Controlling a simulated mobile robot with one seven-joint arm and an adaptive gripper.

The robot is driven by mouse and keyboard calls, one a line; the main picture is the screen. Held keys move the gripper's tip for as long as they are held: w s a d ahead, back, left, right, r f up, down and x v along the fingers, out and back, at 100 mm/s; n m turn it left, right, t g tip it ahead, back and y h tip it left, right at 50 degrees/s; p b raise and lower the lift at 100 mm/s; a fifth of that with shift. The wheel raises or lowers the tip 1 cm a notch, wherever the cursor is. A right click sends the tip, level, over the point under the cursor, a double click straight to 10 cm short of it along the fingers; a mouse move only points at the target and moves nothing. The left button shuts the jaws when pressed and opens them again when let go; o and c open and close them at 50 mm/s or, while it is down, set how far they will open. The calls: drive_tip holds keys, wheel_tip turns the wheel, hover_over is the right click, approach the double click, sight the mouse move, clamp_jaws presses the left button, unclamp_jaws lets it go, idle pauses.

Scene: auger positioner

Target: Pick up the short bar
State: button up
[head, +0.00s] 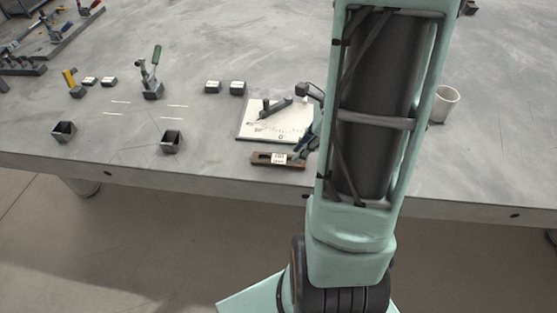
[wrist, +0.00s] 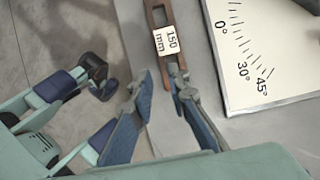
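A brown bar (head: 264,159) with a long slot and a white label lies near the table's front edge, below the angle board. In the wrist view the bar (wrist: 158,17) carries a label reading "150 mm". It is the only labelled bar I see, and I cannot compare its length with another. My gripper (wrist: 162,76) is open, its two blue fingers apart with the bar's near end between or just under their tips. I cannot tell whether they touch it. In the head view my gripper (head: 302,150) is at the bar's right end, partly hidden by my arm.
The white angle board (head: 246,130) with a dark pivoting piece lies just behind the bar; its scale also shows in the wrist view (wrist: 250,85). A white cup (head: 444,104) stands right.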

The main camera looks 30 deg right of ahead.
sight(292, 165)
drive_tip(key=f, duration=0.2)
drive_tip(key=f+b, duration=0.1)
drive_tip(key=f, duration=0.1)
drive_tip(key=shift+w+a, duration=0.2)
drive_tip(key=shift+w, duration=0.1)
drive_tip(key=shift+w+a+f, duration=0.15)
drive_tip(key=shift+a+f, duration=0.1)
drive_tip(key=shift+f, duration=0.25)
drive_tip(key=shift+c, duration=0.5)
clamp_jaws()
drive_tip(key=shift+r, duration=0.1)
